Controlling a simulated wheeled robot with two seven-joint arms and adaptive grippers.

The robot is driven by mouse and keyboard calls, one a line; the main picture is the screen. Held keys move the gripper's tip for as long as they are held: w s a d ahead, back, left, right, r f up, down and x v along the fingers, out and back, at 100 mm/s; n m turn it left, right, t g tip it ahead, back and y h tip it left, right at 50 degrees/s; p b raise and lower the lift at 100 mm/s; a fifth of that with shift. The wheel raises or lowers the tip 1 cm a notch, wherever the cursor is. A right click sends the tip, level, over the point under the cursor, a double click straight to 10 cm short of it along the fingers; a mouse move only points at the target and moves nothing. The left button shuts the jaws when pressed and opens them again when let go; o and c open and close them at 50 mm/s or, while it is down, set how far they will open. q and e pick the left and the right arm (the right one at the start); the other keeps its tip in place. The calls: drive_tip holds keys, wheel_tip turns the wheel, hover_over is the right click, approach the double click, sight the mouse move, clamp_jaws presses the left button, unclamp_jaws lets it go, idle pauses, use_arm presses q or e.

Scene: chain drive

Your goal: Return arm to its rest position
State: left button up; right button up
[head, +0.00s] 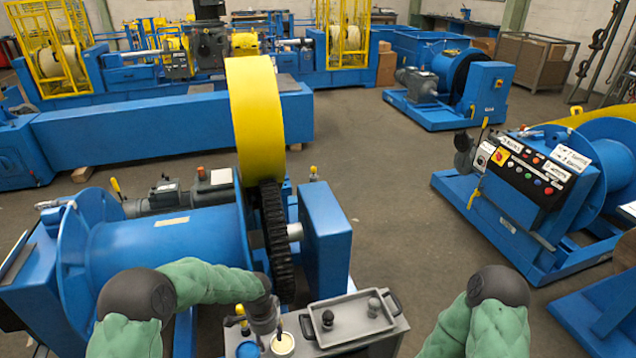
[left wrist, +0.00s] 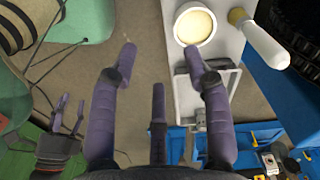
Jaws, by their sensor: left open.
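My left gripper (head: 270,328) is over the left end of the small grey bench in the head view, by two small pots. In the left wrist view its purple fingers (left wrist: 158,75) are spread with nothing between them. The pot with cream contents (head: 283,344) stands beyond the fingertips in the left wrist view (left wrist: 194,24). The pot with blue contents (head: 248,349) is beside it. My right arm's hand is outside the head view, but a gripper (left wrist: 68,108) with its fingers apart and empty shows at lower left in the left wrist view.
Behind are the blue drum (head: 165,245), black chain wheel (head: 272,225) and yellow guard (head: 255,115).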

use_arm(q)
drive_tip(key=s+d+f+n+h, duration=0.2)
drive_tip(key=s+f+n, duration=0.4)
drive_tip(key=s, duration=0.4)
drive_tip(key=s+d+f+n+h, duration=0.1)
drive_tip(key=s+d+f+n, duration=0.1)
drive_tip(key=s+f+n, duration=0.4)
drive_tip(key=s+n, duration=0.1)
drive_tip(key=s, duration=0.4)
drive_tip(key=shift+d+h, duration=0.4)
